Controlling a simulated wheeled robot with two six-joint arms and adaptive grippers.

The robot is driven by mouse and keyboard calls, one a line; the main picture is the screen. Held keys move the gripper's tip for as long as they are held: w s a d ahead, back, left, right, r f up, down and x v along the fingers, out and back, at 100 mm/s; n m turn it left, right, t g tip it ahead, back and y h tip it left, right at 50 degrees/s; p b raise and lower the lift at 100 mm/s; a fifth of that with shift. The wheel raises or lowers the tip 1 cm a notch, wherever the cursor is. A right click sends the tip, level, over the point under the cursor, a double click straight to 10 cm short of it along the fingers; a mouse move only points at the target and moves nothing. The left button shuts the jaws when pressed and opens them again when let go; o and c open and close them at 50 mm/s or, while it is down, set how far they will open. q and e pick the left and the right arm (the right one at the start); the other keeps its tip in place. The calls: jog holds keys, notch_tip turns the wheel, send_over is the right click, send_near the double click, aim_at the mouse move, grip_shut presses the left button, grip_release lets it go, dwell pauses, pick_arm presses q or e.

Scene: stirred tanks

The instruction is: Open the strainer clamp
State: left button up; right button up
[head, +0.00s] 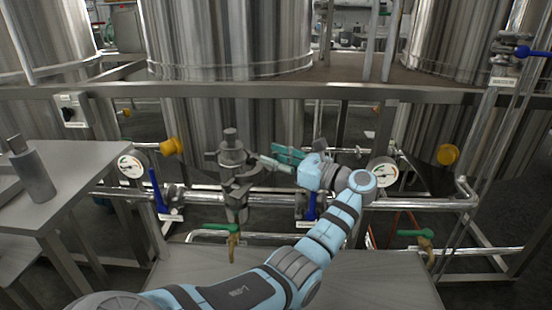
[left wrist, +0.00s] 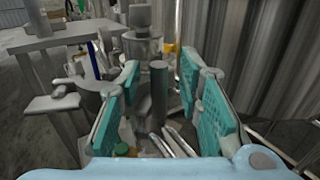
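The strainer (head: 237,187) is a grey upright body on the steel pipe, left of the middle in the head view. The clamp (head: 232,157) is a dark grey band around its upper part, below a short top knob. The strainer's top also shows in the left wrist view (left wrist: 141,46). My left gripper (head: 270,157) reaches in from the right, its teal fingers close to the clamp. In the left wrist view the fingers (left wrist: 160,78) are apart, with a grey upright rod (left wrist: 158,92) in line between them. Contact cannot be told. My right gripper is not in view.
A pressure gauge (head: 131,166) and blue-handled valve (head: 158,190) stand left of the strainer. Another gauge (head: 385,172) is to the right. Green-handled taps hang below the pipe. A steel table (head: 75,165) with a grey cylinder (head: 35,174) is at left. Large tanks stand behind.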

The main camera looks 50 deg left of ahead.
pick_arm(q)
jog(key=w+d, duration=0.2)
jog(key=d, duration=0.9)
jog(key=shift+w+d, duration=0.2)
jog(key=shift+d, duration=0.2)
